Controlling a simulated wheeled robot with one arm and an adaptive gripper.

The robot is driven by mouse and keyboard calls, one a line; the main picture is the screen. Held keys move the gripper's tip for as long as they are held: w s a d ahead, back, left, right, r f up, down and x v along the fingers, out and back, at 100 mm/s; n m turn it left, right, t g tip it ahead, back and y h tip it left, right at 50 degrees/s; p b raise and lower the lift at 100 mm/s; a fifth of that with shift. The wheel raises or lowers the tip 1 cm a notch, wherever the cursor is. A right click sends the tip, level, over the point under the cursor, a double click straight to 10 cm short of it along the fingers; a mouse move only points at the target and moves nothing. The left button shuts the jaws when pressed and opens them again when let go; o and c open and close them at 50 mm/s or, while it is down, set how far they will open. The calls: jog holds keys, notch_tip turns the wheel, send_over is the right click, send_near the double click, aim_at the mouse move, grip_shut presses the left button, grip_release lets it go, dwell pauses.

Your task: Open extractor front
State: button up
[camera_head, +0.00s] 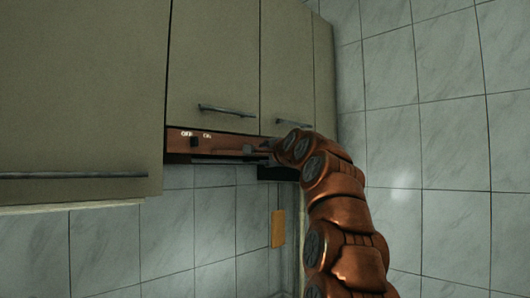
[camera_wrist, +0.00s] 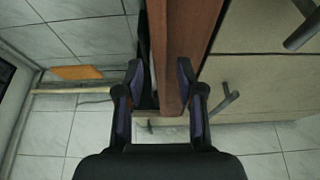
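The extractor front (camera_head: 215,143) is a narrow reddish-brown panel with a dark knob and small white lettering, below the wall cabinets. It appears nearly flush with the cabinet fronts. In the wrist view the panel (camera_wrist: 172,55) runs between the two fingers of my gripper (camera_wrist: 159,68). The fingers are spread. The right finger overlaps the panel's edge in the picture; a dark gap shows beside the left finger. I cannot tell whether the right finger touches. In the head view my gripper (camera_head: 262,148) is at the panel's right end, partly hidden by my arm.
Beige cabinet doors (camera_head: 212,60) with dark bar handles (camera_head: 227,111) hang just above the panel. Another handle (camera_wrist: 228,98) is close to the right finger. An orange plate (camera_head: 278,228) is on the tiled wall below. The tiled wall (camera_head: 440,150) at right is bare.

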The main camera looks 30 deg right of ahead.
jog(key=shift+w, duration=0.4)
grip_shut()
dwell(0.5)
